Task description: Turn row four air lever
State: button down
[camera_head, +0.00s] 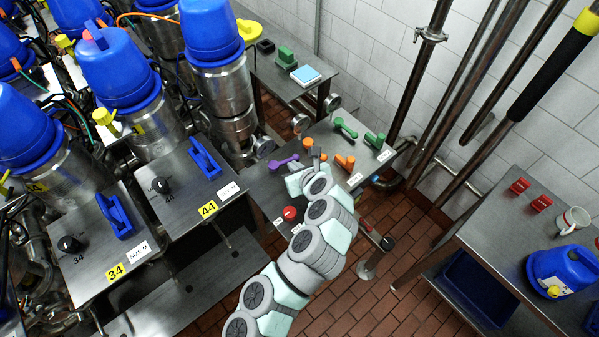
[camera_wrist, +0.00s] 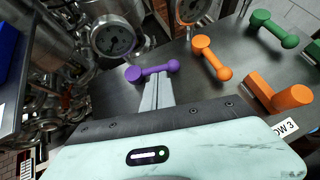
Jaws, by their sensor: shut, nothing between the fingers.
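A purple lever (camera_head: 283,161) lies on the grey metal panel (camera_head: 262,187), just past my gripper. In the wrist view the purple lever (camera_wrist: 152,71) has a round hub at left and its ball end at right. My gripper (camera_wrist: 158,80) is shut and empty, its fingertips close against the near side of the lever's bar; I cannot tell whether they touch. In the head view my wrist hides the fingers and part of the panel. The orange lever (camera_wrist: 212,58) and orange block handle (camera_wrist: 280,93) beside a "ROW 3" label are to the right. No row four label is readable.
Green levers (camera_head: 345,128) stand farther back on the panel. A red knob (camera_head: 290,213) sits on its near part. A round gauge (camera_wrist: 114,36) stands close beyond the panel edge. Steel pipes (camera_head: 475,85) run along the right wall. Blue-capped tanks (camera_head: 118,68) crowd the left.

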aim_at(292, 159)
jog(key=shift+w+a+f, duration=0.2)
jog(key=shift+w, duration=0.2)
jog(key=shift+w+f+n+y+b, duration=0.15)
jog(key=shift+w+n+y+b, duration=0.25)
jog(key=shift+w+b, duration=0.25)
jog(key=shift+w+r+p, duration=0.25)
jog(key=shift+w+p, duration=0.1)
jog(key=shift+p, duration=0.25)
jog(key=shift+w+a+f+g, duration=0.1)
jog(key=shift+f+g, duration=0.1)
jog(key=shift+g, duration=0.1)
